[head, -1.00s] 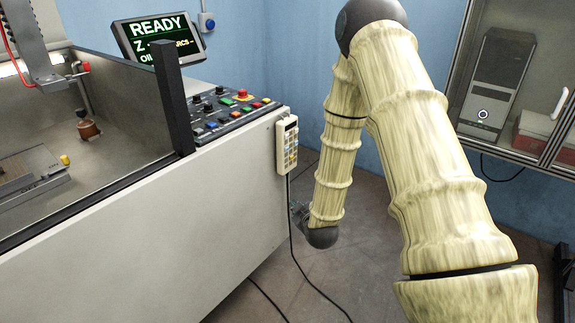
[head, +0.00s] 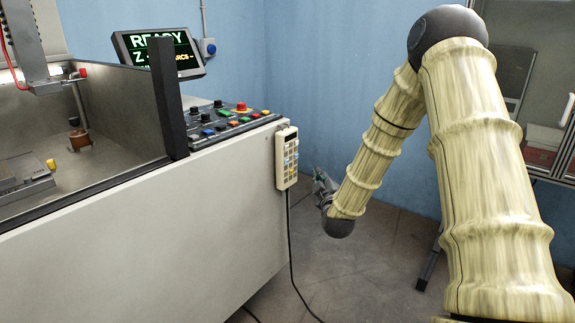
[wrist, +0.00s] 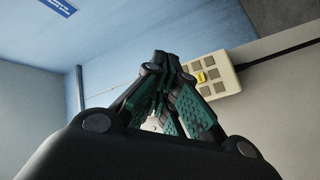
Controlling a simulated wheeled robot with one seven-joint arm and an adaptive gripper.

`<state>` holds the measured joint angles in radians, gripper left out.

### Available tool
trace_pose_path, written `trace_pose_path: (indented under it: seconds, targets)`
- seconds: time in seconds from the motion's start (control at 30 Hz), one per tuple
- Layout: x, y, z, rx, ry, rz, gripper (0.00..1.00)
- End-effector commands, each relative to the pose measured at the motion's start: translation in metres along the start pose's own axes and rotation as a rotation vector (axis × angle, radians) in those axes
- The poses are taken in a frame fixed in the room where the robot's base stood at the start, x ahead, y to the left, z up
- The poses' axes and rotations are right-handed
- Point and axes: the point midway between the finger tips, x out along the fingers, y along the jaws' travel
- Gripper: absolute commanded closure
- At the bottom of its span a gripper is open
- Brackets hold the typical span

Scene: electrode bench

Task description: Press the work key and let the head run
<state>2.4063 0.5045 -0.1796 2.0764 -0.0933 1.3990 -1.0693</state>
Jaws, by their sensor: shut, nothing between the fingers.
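A cream hand-held key pad (head: 287,158) hangs on the right end of the grey machine's front. In the wrist view the pad (wrist: 222,66) lies just beyond and right of my fingertips, with one yellow key (wrist: 201,77) showing among grey ones. I cannot read which key is the work key. My gripper (head: 319,178) is right of the pad in the head view, apart from it. In the wrist view my gripper (wrist: 164,60) has its green-padded fingers together and empty. The machine head (head: 44,82) is above the tank at far left. The screen (head: 158,52) reads READY.
A panel of coloured buttons (head: 222,122) with a red knob tops the machine beside the pad. A black cable (head: 290,235) hangs from the pad. A cabinet (head: 558,110) stands at the right.

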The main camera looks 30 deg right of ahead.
Motion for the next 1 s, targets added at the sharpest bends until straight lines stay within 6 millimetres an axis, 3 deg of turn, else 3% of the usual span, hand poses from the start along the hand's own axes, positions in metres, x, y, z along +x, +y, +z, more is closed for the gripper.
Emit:
trace_pose_path:
  seconds: [0.27, 1.0]
  targets:
    - [0.006, -0.006, -0.004, 0.001, 0.0, -0.001, 1.0]
    - [0.057, -0.042, -0.042, 0.0, 0.001, -0.001, 1.0]
